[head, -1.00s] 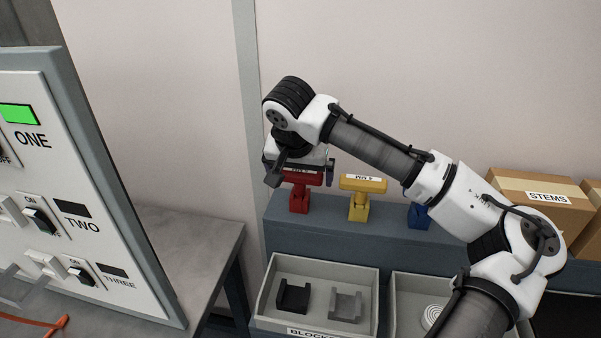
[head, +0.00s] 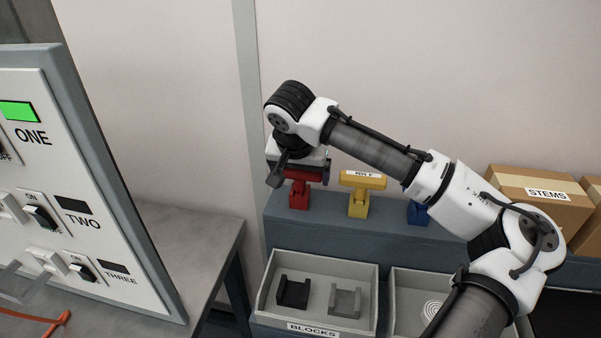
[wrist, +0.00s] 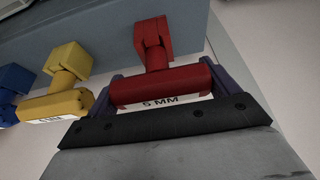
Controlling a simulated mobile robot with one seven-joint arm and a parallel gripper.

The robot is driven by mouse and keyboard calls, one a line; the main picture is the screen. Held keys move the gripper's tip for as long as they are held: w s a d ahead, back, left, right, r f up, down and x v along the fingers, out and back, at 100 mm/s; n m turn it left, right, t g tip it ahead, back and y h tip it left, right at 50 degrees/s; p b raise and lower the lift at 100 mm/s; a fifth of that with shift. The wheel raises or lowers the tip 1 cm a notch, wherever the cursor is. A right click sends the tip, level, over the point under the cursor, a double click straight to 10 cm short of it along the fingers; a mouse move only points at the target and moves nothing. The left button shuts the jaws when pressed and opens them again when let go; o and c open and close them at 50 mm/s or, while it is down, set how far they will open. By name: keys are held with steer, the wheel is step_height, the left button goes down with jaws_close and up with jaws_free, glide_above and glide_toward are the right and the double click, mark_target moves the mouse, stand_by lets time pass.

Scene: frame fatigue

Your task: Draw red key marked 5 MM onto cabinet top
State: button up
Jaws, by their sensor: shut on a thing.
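The red key (head: 299,193) stands upright on the left part of the cabinet top (head: 330,228). Its crossbar carries a label reading 5 MM in the wrist view (wrist: 158,84). My gripper (head: 298,173) is above it, pointing down, and is shut on the crossbar, with a finger at each end of the bar in the wrist view (wrist: 160,88). The key's lower block rests at the cabinet top, and I cannot tell whether it is seated in something there.
A yellow key (head: 360,195) stands just right of the red one, and a blue key (head: 419,213) is partly behind my arm. Below is a bin of blocks (head: 262,300). A cardboard box marked STEMS (head: 540,200) is at right, a switch panel (head: 100,215) at left.

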steer(key=shift+r+p, duration=2.05)
steer(key=shift+r, duration=0.65)
steer(key=shift+r+p, duration=0.95)
steer(key=shift+r, duration=1.05)
